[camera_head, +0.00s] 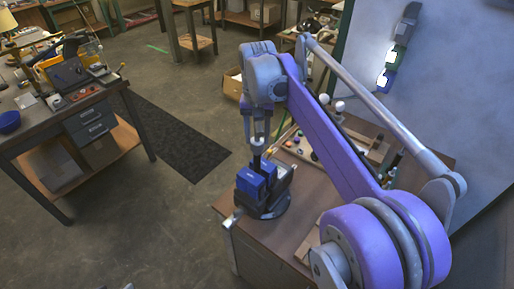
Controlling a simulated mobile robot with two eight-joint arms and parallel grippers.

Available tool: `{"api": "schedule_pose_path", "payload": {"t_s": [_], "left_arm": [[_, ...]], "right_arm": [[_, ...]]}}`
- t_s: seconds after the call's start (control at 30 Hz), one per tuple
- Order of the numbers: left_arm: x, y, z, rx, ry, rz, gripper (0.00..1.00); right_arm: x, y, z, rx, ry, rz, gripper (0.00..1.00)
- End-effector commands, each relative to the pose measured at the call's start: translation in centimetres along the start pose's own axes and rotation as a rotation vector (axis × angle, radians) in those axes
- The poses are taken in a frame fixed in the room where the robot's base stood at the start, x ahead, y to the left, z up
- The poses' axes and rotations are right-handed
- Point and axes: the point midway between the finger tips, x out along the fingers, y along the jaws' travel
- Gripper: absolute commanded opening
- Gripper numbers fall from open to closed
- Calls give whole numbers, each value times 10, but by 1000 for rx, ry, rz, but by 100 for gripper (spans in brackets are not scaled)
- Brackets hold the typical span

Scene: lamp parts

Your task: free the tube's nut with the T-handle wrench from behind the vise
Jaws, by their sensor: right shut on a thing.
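A blue vise (252,184) with a dark round base stands near the left corner of the brown workbench (305,210). Its pale bar sticks out at the lower left. My right arm arches over the bench from the right. My right gripper (257,143) points down just above the vise and is shut on a thin dark thing, apparently the T-handle wrench (257,161). It is too small to tell whether it touches the nut. I cannot make out the tube or its nut at the vise. My left gripper is out of view.
Behind the vise the bench holds a tray (303,150) of small parts, and bottles stand at its right. My arm hides part of the bench. A cluttered second bench (60,112) stands at the left, with a dark mat (170,138) and open floor between.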

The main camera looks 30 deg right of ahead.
Motion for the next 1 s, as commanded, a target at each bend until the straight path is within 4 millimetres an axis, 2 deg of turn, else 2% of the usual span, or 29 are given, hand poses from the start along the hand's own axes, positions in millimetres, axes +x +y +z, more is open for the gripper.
{"api": "schedule_pose_path", "payload": {"t_s": [0.2, 0.53, 0.8, 1.0], "left_arm": [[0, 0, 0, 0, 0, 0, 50], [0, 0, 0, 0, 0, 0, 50], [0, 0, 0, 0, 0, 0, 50], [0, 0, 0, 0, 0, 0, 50]], "right_arm": [[-1, 0, 0, -219, -1, 0, 0], [-1, 0, 0, -253, -1, 0, 0], [-1, 0, 0, -514, -1, 0, 0], [-1, 0, 0, -544, -1, 0, 0]]}}
